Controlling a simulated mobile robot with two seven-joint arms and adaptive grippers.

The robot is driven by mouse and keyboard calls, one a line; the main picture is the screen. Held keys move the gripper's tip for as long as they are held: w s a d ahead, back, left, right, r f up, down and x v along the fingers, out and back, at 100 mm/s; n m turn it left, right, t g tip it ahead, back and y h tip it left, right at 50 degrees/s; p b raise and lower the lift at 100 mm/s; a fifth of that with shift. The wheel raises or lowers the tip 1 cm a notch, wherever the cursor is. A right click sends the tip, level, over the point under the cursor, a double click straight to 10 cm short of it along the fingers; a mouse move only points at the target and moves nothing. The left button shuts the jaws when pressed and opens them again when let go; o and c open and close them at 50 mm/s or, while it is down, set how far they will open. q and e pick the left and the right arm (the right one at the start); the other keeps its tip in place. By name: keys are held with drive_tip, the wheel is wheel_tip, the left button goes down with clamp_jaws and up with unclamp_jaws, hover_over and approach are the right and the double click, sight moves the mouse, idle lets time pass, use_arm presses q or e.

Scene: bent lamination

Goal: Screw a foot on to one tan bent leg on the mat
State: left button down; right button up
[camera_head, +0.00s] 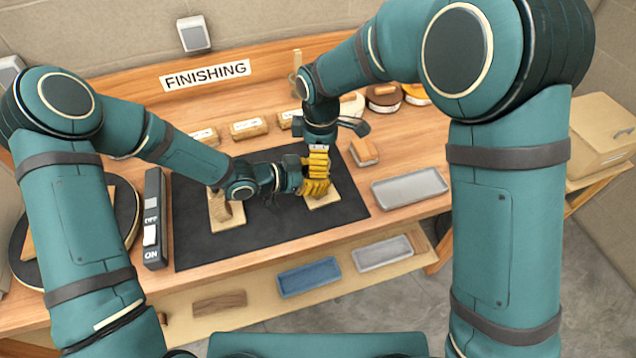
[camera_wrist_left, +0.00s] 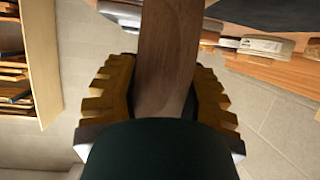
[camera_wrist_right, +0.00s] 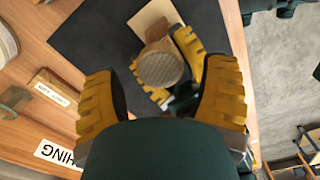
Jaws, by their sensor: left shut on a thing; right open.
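On the dark mat (camera_head: 260,237) a tan square pad (camera_head: 218,220) at the left carries a small brown piece, partly behind my left arm. A second tan pad (camera_head: 325,201) lies under both grippers. My left gripper (camera_head: 315,187) is shut on a brown wooden leg (camera_wrist_left: 168,50), which runs between its fingers in the left wrist view. My right gripper (camera_head: 318,160) is open just above it. In the right wrist view a round piece with a ridged, greyish-tan face (camera_wrist_right: 160,69) sits between the open right fingers (camera_wrist_right: 162,95), beside the left fingers. I cannot tell whether the fingers touch it.
A grey tray (camera_head: 410,187) and a small wooden block (camera_head: 364,152) lie right of the mat. Labelled blocks (camera_head: 250,129) stand behind it. A switch box (camera_head: 152,215) stands at its left. A lower shelf holds a blue tray (camera_head: 308,277) and another grey tray (camera_head: 382,254).

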drive_tip(key=shift+f, duration=0.85)
drive_tip(key=c, duration=1.3)
drive_tip(key=shift+o, duration=0.2)
drive_tip(key=shift+m, duration=1.7)
drive_tip(key=o, duration=1.2)
drive_tip(key=shift+o, duration=0.2)
drive_tip(key=shift+r, duration=0.1)
